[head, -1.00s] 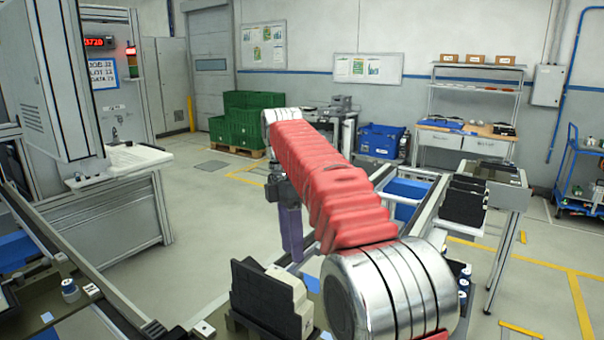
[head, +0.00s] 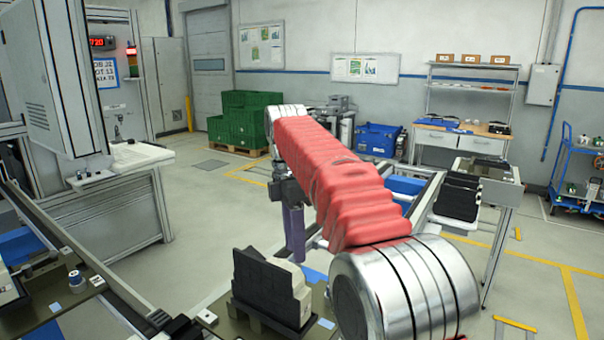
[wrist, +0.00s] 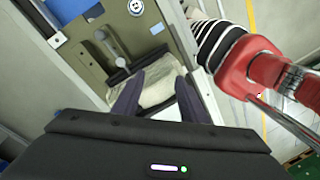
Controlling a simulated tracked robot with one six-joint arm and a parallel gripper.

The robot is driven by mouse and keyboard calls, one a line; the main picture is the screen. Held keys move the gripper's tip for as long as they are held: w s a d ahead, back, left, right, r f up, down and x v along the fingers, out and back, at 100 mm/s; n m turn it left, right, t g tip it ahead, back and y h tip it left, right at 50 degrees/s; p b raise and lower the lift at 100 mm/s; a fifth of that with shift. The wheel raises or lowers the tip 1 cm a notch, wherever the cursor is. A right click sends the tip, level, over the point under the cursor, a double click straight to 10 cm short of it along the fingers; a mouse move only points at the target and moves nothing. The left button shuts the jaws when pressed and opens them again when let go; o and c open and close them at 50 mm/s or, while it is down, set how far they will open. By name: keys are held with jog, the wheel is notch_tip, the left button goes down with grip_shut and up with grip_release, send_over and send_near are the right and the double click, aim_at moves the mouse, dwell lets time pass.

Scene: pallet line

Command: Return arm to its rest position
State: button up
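My red-sleeved arm crosses the middle of the head view. My gripper (head: 294,258) hangs from its far end, with dark purple fingers pointing down. In the wrist view the two fingers of my gripper (wrist: 157,100) stand apart. A pale part (wrist: 155,88) shows beyond and between them, with no visible grip on it. In the head view a black and cream part (head: 272,288) stands on an olive pallet plate (head: 240,322), in front of and below the fingers.
A rack of black parts (head: 460,198) stands on the line at right. Green crates (head: 240,120) and a blue bin (head: 378,140) are on the floor behind. A grey machine (head: 50,80) fills the left.

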jog(key=s+d+r+m+t+y, duration=0.15)
jog(key=s+d+m+t, duration=0.25)
jog(key=s+d+m, duration=0.8)
jog(key=s+d+f+m+t, duration=0.1)
jog(key=s+d+f+m, duration=0.1)
jog(key=s+f+m, duration=0.3)
jog(key=s+d+f+m+t, duration=0.2)
jog(key=s+f, duration=0.4)
jog(key=s, duration=0.5)
jog(key=d+m, duration=0.1)
jog(key=m, duration=0.1)
jog(key=shift+d+f+m+h, duration=0.15)
jog(key=shift+f+m+h, duration=0.05)
jog(key=shift+m+h, duration=0.2)
jog(key=shift+c, duration=1)
